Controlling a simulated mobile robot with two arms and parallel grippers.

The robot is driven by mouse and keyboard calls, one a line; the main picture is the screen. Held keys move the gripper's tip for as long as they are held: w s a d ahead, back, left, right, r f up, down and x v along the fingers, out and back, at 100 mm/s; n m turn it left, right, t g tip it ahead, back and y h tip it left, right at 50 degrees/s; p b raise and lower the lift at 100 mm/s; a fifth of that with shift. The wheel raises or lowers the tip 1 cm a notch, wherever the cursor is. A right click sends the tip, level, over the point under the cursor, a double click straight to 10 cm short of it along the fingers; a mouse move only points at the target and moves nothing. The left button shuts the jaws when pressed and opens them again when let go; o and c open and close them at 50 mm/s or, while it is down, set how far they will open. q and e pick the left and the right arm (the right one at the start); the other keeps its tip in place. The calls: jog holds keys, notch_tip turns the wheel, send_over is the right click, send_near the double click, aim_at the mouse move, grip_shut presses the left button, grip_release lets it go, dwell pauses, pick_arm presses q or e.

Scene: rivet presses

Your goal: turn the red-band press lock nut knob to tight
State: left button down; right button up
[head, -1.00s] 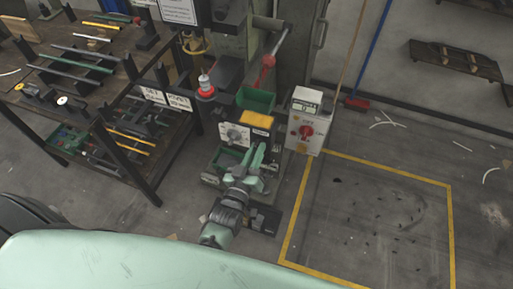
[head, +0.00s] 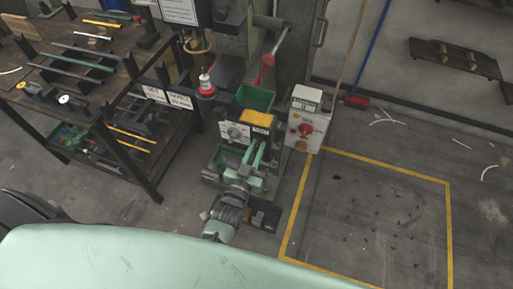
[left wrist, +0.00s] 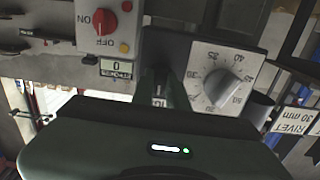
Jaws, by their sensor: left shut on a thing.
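The press (head: 262,120) stands in the middle of the head view, with a white dial plate on its front. My left gripper (head: 256,149) is at its front, just right of and below the dial (head: 235,133). In the left wrist view the dial with its grey pointer knob (left wrist: 221,88) is right of my left gripper's fingers (left wrist: 165,82). The fingers are close together, shut on what seems to be the lock nut knob. The knob is mostly hidden between them, so I cannot read its setting. My right gripper is not in view.
A grey control box (head: 305,122) with a red switch stands right of the press; it also shows in the left wrist view (left wrist: 108,32). A green bin (head: 255,99) sits on the press. A loaded workbench (head: 90,75) is at left. The yellow-lined floor (head: 375,215) is clear apart from small scraps.

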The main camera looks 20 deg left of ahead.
pick_arm(q)
jog(key=shift+f, duration=0.1)
jog(key=c, duration=1.4)
grip_release()
jog(key=shift+s, duration=0.1)
jog(key=s, duration=0.7)
jog(key=shift+s+b, duration=0.35)
jog(key=shift+b, duration=0.05)
jog(key=shift+a, duration=0.15)
